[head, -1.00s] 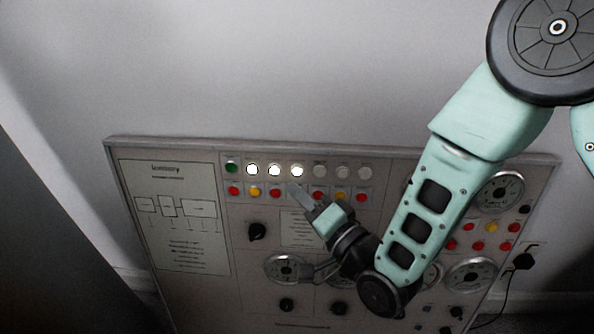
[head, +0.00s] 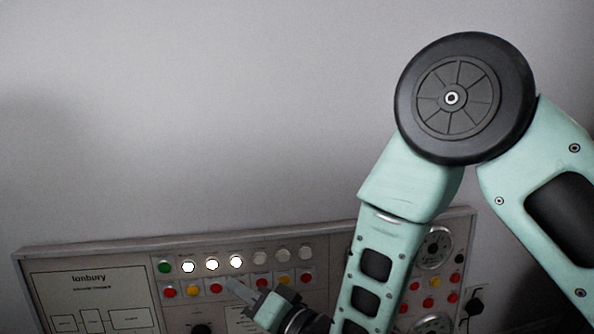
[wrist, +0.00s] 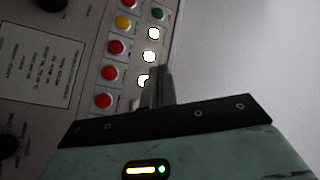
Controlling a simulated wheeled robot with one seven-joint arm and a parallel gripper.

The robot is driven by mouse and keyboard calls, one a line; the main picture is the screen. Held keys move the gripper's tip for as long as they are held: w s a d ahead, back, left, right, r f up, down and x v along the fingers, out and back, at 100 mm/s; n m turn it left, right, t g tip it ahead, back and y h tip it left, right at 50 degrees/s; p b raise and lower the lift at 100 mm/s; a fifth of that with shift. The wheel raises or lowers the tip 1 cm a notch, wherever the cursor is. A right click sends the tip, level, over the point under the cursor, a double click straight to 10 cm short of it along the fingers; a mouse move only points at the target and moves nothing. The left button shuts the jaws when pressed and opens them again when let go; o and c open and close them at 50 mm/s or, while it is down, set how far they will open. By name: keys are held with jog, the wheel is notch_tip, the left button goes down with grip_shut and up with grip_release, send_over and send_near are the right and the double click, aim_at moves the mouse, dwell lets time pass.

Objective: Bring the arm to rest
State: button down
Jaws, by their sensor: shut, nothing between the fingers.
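My gripper (head: 232,284) is shut and empty. In the head view its tip is in front of the grey control panel (head: 330,233), at the row of red and yellow buttons, just below the lit white lamps (head: 212,265). I cannot tell whether it touches the panel. In the wrist view the closed fingers (wrist: 158,82) overlap the edge of the row of lit lamps, with red buttons (wrist: 110,73) to their left. My arm is bent and comes down from the upper right in the head view. The lower panel is out of the head view.
A green button (head: 164,267) is at the left end of the lamp row. Round gauges (head: 436,246) and more buttons are on the panel's right side. The wall above the panel is bare.

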jog(key=s+d+r+n+g+h, duration=0.4)
jog(key=s+d+h, duration=0.35)
jog(key=d, duration=0.55)
jog(key=s+d+r+n+g+h, duration=0.2)
jog(key=s+d+n+g+h, duration=0.45)
jog(key=d, duration=0.65)
notch_tip(320, 180, up, 18)
jog(key=s+m+p, duration=0.1)
jog(key=m+p, duration=0.1)
jog(key=p, duration=1.5)
jog(key=shift+s+d+t+p, duration=0.2)
jog(key=shift+s+t+p, duration=0.15)
jog(key=shift+p, duration=0.05)
